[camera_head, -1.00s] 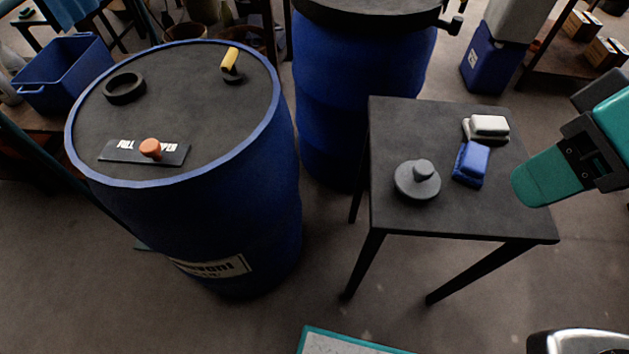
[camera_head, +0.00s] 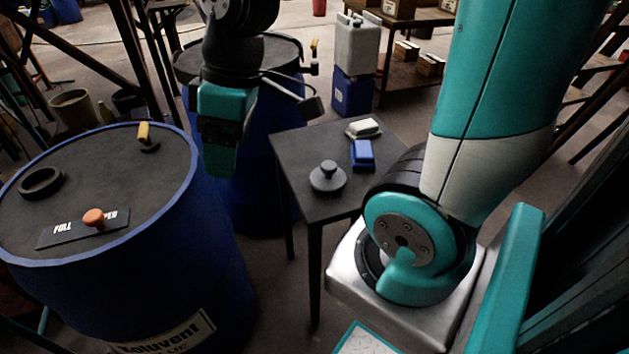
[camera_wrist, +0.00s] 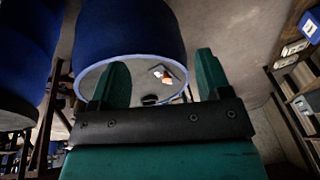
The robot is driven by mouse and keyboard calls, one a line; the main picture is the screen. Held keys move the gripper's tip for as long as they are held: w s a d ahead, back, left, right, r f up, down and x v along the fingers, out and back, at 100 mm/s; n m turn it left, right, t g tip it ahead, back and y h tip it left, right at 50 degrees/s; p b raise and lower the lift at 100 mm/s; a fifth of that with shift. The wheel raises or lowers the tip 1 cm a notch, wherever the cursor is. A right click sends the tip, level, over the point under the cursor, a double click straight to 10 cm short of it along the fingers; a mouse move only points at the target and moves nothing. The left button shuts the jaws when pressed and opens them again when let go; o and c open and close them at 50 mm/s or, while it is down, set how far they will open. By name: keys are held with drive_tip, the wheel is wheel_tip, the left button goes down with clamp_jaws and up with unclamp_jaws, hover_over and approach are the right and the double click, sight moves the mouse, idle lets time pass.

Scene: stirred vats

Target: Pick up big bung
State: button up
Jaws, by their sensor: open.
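The big bung, which I take to be the grey disc with a knob (camera_head: 328,179), stands upright on the small dark table (camera_head: 312,206), near its left side. I cannot make it out in the wrist view. My gripper (camera_head: 220,168) hangs to the left of the table in the head view, in front of the rear blue drum, apart from the bung. In the wrist view my gripper (camera_wrist: 161,70) shows two green fingers spread wide with nothing held between them.
A blue sponge-like block (camera_head: 362,154) and a white-topped block (camera_head: 363,128) lie behind the bung. The near blue drum (camera_head: 190,240) carries a black ring (camera_head: 41,182), a yellow-handled fitting (camera_head: 144,135) and an orange knob (camera_head: 94,218). The rear drum (camera_head: 262,190) stands close behind my gripper.

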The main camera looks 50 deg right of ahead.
drive_tip(key=w+d+f+h, duration=0.1)
drive_tip(key=w+d, duration=0.1)
drive_tip(key=d, duration=0.5)
drive_tip(key=w+d+f+h, duration=0.1)
drive_tip(key=w+d+f, duration=0.1)
drive_tip(key=d, duration=0.5)
drive_tip(key=n+g, duration=0.1)
hover_over(329, 164)
wheel_tip(329, 164, down, 5)
drive_tip(key=shift+h, duration=0.4)
drive_tip(key=f, duration=0.6)
drive_tip(key=f+b, duration=0.1)
drive_tip(key=f, duration=0.2)
drive_tip(key=shift+a+f, duration=0.3)
drive_tip(key=shift+a, duration=0.1)
drive_tip(key=f, duration=0.5)
drive_tip(key=shift+d+f, duration=0.35)
drive_tip(key=c, duration=1)
